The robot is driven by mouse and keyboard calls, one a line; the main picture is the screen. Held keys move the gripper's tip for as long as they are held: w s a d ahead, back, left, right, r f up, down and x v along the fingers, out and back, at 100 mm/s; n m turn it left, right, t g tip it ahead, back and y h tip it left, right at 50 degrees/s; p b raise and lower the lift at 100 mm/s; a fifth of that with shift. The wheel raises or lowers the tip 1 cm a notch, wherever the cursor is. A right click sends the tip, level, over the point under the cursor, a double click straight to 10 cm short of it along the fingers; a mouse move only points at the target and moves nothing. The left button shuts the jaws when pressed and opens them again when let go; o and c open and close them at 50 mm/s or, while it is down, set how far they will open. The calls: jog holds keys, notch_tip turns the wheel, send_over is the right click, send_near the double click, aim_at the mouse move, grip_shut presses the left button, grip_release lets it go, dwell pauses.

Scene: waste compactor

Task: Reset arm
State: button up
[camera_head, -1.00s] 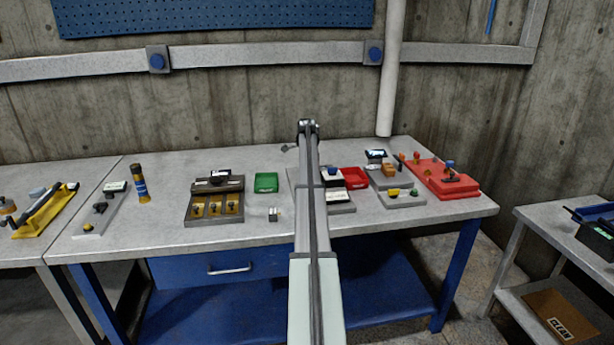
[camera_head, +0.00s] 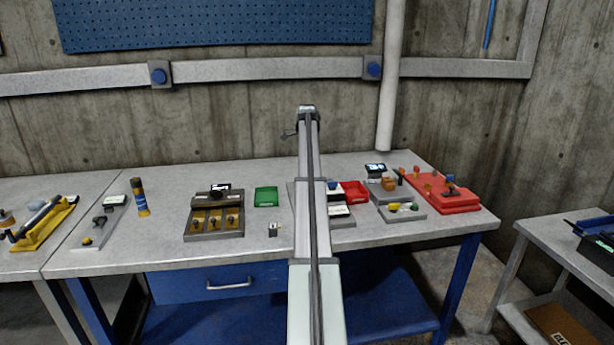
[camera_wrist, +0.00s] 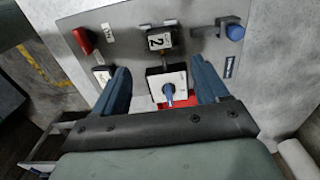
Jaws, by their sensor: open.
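My arm rises up the middle of the head view, its upper end (camera_head: 307,112) in front of the concrete wall, above the bench's back edge. A small dark part shows left of that end; the fingers cannot be made out there. In the wrist view my gripper (camera_wrist: 165,80) is open, with its two blue fingers apart. A white square block with a blue knob (camera_wrist: 167,90) appears between them. I see no contact, and the distance is unclear. Beyond it a grey plate (camera_wrist: 120,35) carries a red handle (camera_wrist: 83,40) and a dark block marked 2 (camera_wrist: 158,40).
A white pipe (camera_head: 389,90) stands behind. Another table (camera_head: 545,235) is at right. My arm hides part of the bench middle.

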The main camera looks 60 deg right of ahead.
jog(key=shift+r, duration=0.75)
jog(key=shift+a, duration=0.1)
